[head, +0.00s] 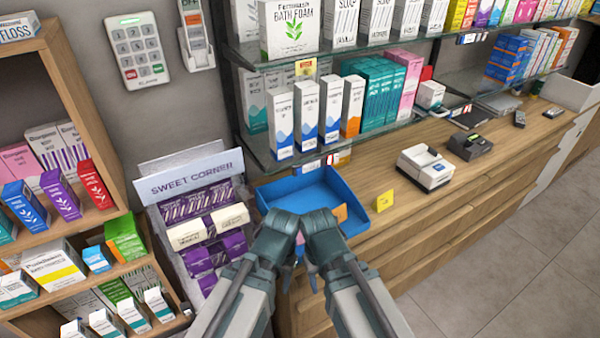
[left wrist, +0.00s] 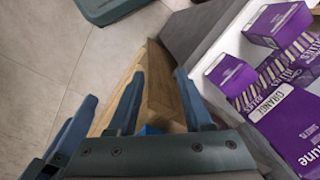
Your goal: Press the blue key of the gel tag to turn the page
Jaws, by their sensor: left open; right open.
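Small electronic shelf tags hang on the glass shelf edges in the head view: a pair (head: 310,167) below the blue-and-white boxes, one (head: 461,110) further right, and one (head: 471,38) on the upper shelf. Their print and any blue key are too small to read, so I cannot tell which is the gel tag. My left gripper (head: 287,272) and right gripper (head: 312,275) hang close together in front of the counter, below and apart from these tags, partly hidden by my wrists. In the left wrist view my left gripper (left wrist: 158,98) has spread, empty fingers.
A blue tray (head: 290,187) sits on the counter behind my wrists. A yellow card (head: 385,201), a white device (head: 426,168) and a dark terminal (head: 470,146) stand to the right. The sweets stand (head: 187,181) is close on the left. Floor is clear at right.

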